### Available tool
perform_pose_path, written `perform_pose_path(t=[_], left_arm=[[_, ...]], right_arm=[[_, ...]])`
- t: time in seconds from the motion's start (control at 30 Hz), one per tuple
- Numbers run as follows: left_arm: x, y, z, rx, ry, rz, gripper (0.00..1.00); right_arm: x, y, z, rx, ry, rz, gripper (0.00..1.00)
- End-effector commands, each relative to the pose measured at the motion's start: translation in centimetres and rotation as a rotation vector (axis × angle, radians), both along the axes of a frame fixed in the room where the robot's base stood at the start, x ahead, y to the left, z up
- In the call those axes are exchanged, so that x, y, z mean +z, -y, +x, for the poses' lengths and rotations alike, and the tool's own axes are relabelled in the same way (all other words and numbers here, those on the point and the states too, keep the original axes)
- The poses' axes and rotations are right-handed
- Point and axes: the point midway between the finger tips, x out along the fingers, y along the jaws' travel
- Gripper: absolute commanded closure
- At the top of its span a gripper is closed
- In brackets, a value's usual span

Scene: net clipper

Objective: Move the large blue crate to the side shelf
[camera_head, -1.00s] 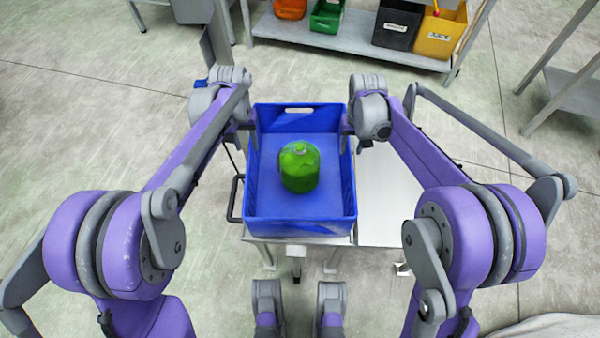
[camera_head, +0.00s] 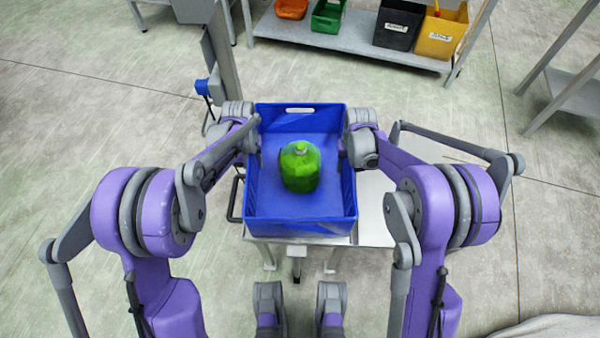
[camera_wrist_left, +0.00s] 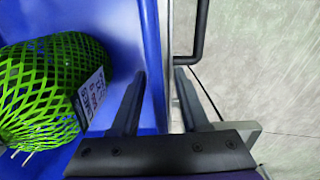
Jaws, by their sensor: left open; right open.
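The large blue crate (camera_head: 300,215) stands on a small metal table. It holds a green net-wrapped jug (camera_head: 300,168), which also shows with a white label in the left wrist view (camera_wrist_left: 50,90). My left gripper (camera_head: 251,158) is open at the crate's left wall. In the left wrist view this gripper (camera_wrist_left: 158,78) has one finger inside the crate and one outside, with the wall (camera_wrist_left: 152,50) between them. My right gripper (camera_head: 347,155) is open at the crate's right wall; its fingertips are partly hidden.
A low grey shelf (camera_head: 345,40) at the back holds an orange bin (camera_head: 291,9), a green bin (camera_head: 327,15), a black bin (camera_head: 397,25) and a yellow bin (camera_head: 440,32). Another grey shelf (camera_head: 575,90) stands at the right. The floor between is clear.

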Motion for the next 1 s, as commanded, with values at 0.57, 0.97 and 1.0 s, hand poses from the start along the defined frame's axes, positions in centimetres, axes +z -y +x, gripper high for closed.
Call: perform_pose_path(t=[0.57, 0.97, 1.0], left_arm=[[0.04, 0.01, 0.01, 0.000, 0.000, 0.000, 1.00], [0.05, 0.00, 0.01, 0.000, 0.000, 0.000, 1.00], [0.05, 0.00, 0.01, 0.000, 0.000, 0.000, 1.00]], right_arm=[[0.05, 0.00, 0.01, 0.000, 0.000, 0.000, 1.00], [0.06, 0.00, 0.01, 0.000, 0.000, 0.000, 1.00], [0.06, 0.00, 0.01, 0.000, 0.000, 0.000, 1.00]])
